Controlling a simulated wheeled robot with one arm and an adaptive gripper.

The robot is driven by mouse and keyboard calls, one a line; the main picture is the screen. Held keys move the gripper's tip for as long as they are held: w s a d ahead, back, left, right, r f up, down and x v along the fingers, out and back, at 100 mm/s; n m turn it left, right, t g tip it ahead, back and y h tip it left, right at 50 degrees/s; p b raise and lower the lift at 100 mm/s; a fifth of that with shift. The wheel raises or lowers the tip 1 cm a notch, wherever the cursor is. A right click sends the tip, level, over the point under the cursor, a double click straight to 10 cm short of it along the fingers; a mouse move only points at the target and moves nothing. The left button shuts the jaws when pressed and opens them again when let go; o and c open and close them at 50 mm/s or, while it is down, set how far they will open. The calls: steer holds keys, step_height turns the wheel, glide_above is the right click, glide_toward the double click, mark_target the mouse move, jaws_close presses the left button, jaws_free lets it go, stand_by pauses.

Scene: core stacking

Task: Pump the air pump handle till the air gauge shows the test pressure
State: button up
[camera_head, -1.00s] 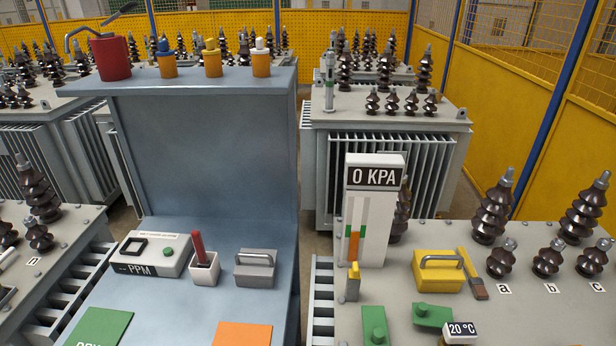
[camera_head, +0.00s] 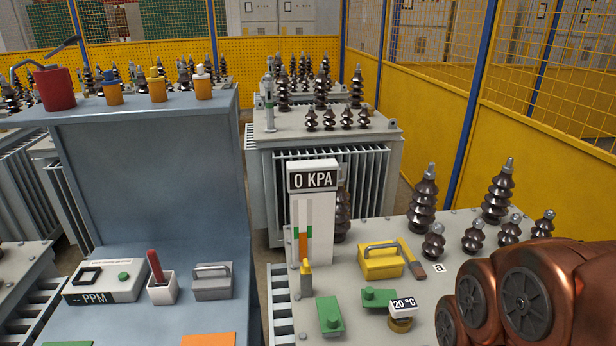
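The air gauge (camera_head: 313,181) is a white upright panel on the transformer top, reading 0 KPA. Below its display is a bar, green above and orange below. A yellow box with a grey metal handle (camera_head: 381,260) sits to the right of the gauge. A grey box with a similar handle (camera_head: 212,281) stands on the blue bench. I cannot tell for certain which of these is the air pump. My copper-coloured arm shows at the lower right. My gripper is outside the view.
A brush (camera_head: 411,260) leans against the yellow box. Green blocks (camera_head: 329,314) and a 20 °C thermometer (camera_head: 402,310) stand nearer. Dark ribbed insulators (camera_head: 423,204) rise on the right. The blue bench (camera_head: 160,190) holds a PPM meter (camera_head: 105,281) and a white cup (camera_head: 162,287).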

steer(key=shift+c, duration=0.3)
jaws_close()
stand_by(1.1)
